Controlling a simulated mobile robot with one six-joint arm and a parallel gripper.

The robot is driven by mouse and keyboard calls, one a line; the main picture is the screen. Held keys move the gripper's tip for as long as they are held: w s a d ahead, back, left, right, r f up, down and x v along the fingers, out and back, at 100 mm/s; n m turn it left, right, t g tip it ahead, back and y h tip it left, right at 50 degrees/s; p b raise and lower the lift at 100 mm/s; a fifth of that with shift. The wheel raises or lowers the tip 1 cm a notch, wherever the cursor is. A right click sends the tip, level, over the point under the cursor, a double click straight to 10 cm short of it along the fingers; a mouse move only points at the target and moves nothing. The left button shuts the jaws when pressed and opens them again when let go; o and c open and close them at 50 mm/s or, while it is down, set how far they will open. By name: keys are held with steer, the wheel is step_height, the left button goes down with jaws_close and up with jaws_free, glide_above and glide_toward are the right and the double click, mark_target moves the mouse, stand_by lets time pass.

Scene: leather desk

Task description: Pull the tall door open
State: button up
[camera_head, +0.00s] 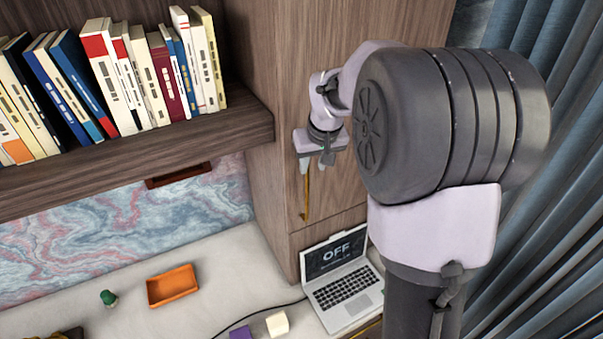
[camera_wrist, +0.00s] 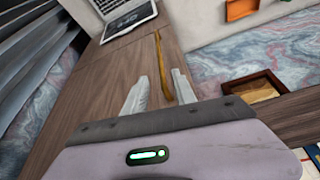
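The tall door (camera_head: 338,192) is a brown wood-grain panel and looks shut. It also shows in the wrist view (camera_wrist: 105,82). A thin gold bar handle (camera_head: 306,200) runs upright along its left side. In the wrist view the handle (camera_wrist: 159,50) passes between my two fingers, closer to the right one. My gripper (camera_head: 316,165) is at the handle's upper part with its fingers apart. In the wrist view my gripper (camera_wrist: 160,76) is open. I cannot tell whether the right finger touches the handle.
A bookshelf (camera_head: 140,150) juts out left of the door. Below are an open laptop (camera_head: 345,290), an orange tray (camera_head: 173,286), a green object (camera_head: 108,298) and small blocks (camera_head: 277,324) on the pale desk (camera_head: 215,285). Blue-grey curtains (camera_head: 560,220) hang at right.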

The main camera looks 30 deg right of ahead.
mark_target(308, 178)
steer(key=p+x, duration=0.1)
steer(key=x, duration=0.9)
steer(key=shift+w, duration=0.25)
jaws_close()
stand_by(0.8)
